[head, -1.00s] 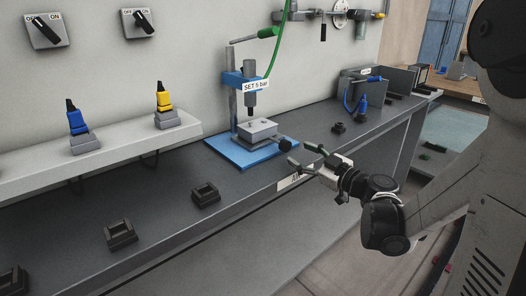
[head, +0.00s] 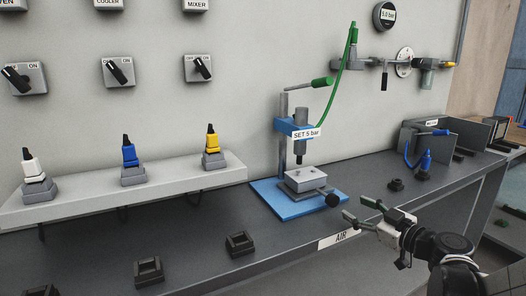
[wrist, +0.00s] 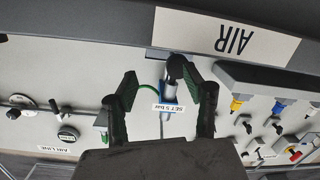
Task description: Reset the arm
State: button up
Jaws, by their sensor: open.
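My gripper (head: 361,209) is open and empty in the head view. It is in front of the bench's front edge, to the right of the AIR label (head: 341,237). The tube expander press (head: 297,135), with its blue base (head: 268,198) and a "SET 5 bar" sign, stands on the bench to the left of and behind my gripper. The press's black knob (head: 333,200) is close to the fingertips in the picture; I cannot tell the gap. In the wrist view, upside down, the two fingers (wrist: 158,92) are spread with the press seen between them.
A shelf (head: 110,192) carries white, blue and yellow plugs in grey holders. Empty dark holders (head: 240,244) sit on the bench below. A grey bin (head: 421,137) with a blue tool (head: 426,160) is at the right. Wall switches (head: 116,71) and a 5.0 bar gauge (head: 385,15) hang behind.

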jog(key=s+a+g, duration=0.1)
jog(key=a, duration=0.1)
jog(key=s+a+m+g, duration=0.1)
jog(key=s, duration=0.1)
jog(key=s+a, duration=0.1)
jog(key=a, duration=0.1)
jog(key=shift+s+a+f+g+h, duration=0.2)
jog(key=shift+a+g+h, duration=0.1)
jog(key=shift+g, duration=0.1)
jog(key=s+f+m+g+h, duration=0.3)
jog(key=s+m+g+h, duration=0.35)
jog(key=s, duration=1.55)
notch_tip(320, 180, up, 14)
jog(key=m+t+p, duration=0.1)
jog(key=p, duration=1.2)
jog(key=shift+w+f+m+t+h+p, duration=0.15)
jog(key=shift+w+m+t+h+p, duration=0.2)
